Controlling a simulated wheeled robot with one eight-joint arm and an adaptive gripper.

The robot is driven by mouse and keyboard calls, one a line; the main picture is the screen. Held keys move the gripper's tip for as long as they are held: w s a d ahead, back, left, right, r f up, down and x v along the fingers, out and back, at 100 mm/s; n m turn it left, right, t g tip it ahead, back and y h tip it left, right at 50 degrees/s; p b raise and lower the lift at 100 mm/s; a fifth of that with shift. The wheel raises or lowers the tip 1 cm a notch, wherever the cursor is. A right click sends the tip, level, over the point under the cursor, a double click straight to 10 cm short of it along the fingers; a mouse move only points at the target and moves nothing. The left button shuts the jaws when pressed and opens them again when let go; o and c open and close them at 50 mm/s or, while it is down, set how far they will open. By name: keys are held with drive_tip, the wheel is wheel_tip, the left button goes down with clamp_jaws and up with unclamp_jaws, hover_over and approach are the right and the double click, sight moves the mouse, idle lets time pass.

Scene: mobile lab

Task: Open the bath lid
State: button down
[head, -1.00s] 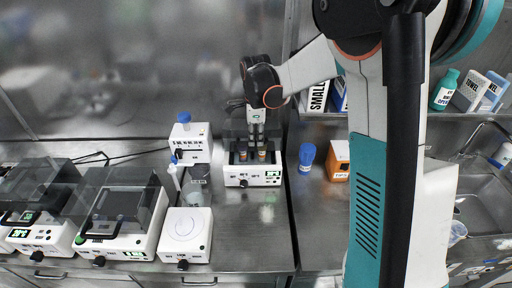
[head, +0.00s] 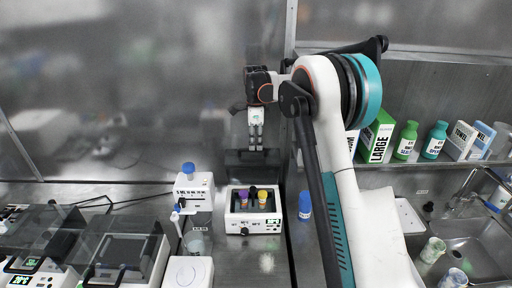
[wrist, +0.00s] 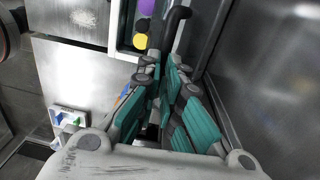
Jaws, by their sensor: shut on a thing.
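The white bath (head: 238,224) stands on the bench in the head view, with purple and yellow caps showing in its open top. Its dark lid (head: 240,160) stands raised behind it. My gripper (head: 256,148) is at the lid's upper part, above and behind the bath. In the wrist view my gripper's teal fingers (wrist: 172,85) are closed together around the black handle (wrist: 178,20) of the lid. The part between the fingertips is mostly hidden. The bath also shows at the top of the wrist view (wrist: 122,35), with purple and yellow caps.
A blue-capped bottle (head: 188,168) on a white device (head: 190,190) stands left of the bath. A blue bottle (head: 305,205) stands close to its right. A metal wall rises behind. Lidded devices fill the left bench; a sink (head: 470,240) is at right.

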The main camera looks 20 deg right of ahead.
sight(257, 153)
drive_tip(key=shift+w+d+f+g, duration=0.15)
drive_tip(key=shift+w+d+f, duration=0.1)
drive_tip(key=shift+w, duration=0.2)
drive_tip(key=shift+w+d+f+g, duration=0.2)
drive_tip(key=shift+w, duration=0.25)
drive_tip(key=shift+w+d+f+g, duration=0.15)
drive_tip(key=shift+w+d+f, duration=0.1)
drive_tip(key=shift+w, duration=0.2)
drive_tip(key=c, duration=1.8)
unclamp_jaws()
drive_tip(key=shift+f, duration=0.1)
drive_tip(key=shift+o, duration=0.7)
drive_tip(key=shift+w+d+f+p, duration=0.15)
drive_tip(key=shift+w+f, duration=0.15)
drive_tip(key=shift+w, duration=0.2)
drive_tip(key=shift+w+d+f+p, duration=0.15)
drive_tip(key=shift+w+f, duration=0.15)
drive_tip(key=shift+w, duration=0.2)
drive_tip(key=shift+s+a+r, duration=0.35)
drive_tip(key=shift+s+r, duration=0.3)
drive_tip(key=shift+w+f, duration=0.1)
drive_tip(key=shift+w, duration=0.1)
drive_tip(key=shift+w+d+r, duration=0.1)
drive_tip(key=shift+w+r, duration=0.1)
wheel_tip(257, 153, up, 12)
drive_tip(key=w, duration=0.1)
drive_tip(key=shift+d+f, duration=0.2)
drive_tip(key=shift+d, duration=0.05)
